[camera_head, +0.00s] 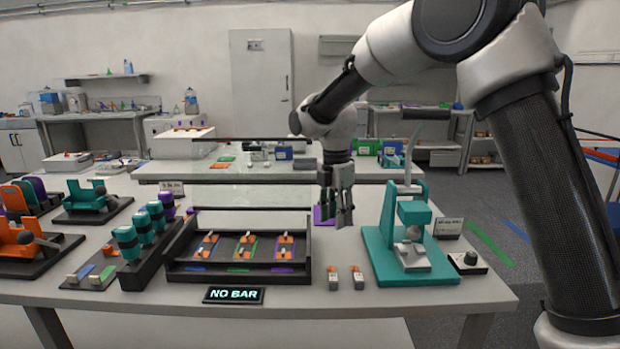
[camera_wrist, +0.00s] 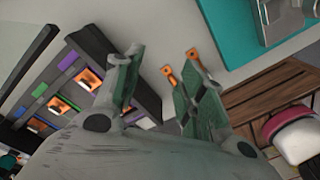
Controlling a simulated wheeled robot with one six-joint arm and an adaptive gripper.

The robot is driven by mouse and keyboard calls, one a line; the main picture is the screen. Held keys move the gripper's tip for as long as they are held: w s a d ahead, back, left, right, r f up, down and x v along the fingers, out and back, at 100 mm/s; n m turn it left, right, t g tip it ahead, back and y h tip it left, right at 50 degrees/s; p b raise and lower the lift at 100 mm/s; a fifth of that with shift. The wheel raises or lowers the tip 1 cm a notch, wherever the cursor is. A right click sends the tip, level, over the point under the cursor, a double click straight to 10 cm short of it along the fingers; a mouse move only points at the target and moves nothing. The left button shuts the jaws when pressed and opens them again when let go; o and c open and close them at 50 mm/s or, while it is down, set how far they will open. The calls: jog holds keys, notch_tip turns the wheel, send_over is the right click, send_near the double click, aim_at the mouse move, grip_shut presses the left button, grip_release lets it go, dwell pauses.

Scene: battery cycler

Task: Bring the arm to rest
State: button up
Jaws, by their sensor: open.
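My gripper (camera_head: 337,208) hangs from the bent arm above the table, between the black tray and the teal press. Its fingers point down and are apart, with nothing held between them. In the wrist view my gripper (camera_wrist: 155,90) shows two green-padded fingers spread open. The arm reaches in from the right side of the head view.
The black tray (camera_head: 240,268) holds several orange-topped pieces. The teal press (camera_head: 425,265) stands close on the right. Two small orange-and-white pieces (camera_head: 333,278) lie on the table (camera_head: 400,300) between them. A "NO BAR" sign (camera_head: 234,295) sits in front.

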jog(key=s+d+r+m+t, duration=0.1)
jog(key=s+d+r+m, duration=0.2)
jog(key=s+d+m, duration=0.5)
jog(key=s+d+r+m+t, duration=0.2)
jog(key=s+d+r+m, duration=0.2)
jog(key=s+d+m, duration=0.5)
jog(key=s+d+r+m+t, duration=0.2)
jog(key=s+d+m, duration=0.6)
jog(key=s+d, duration=0.4)
jog(key=shift+s+d+r+m, duration=0.3)
jog(key=shift+d+r+m, duration=0.1)
jog(key=shift+r, duration=0.5)
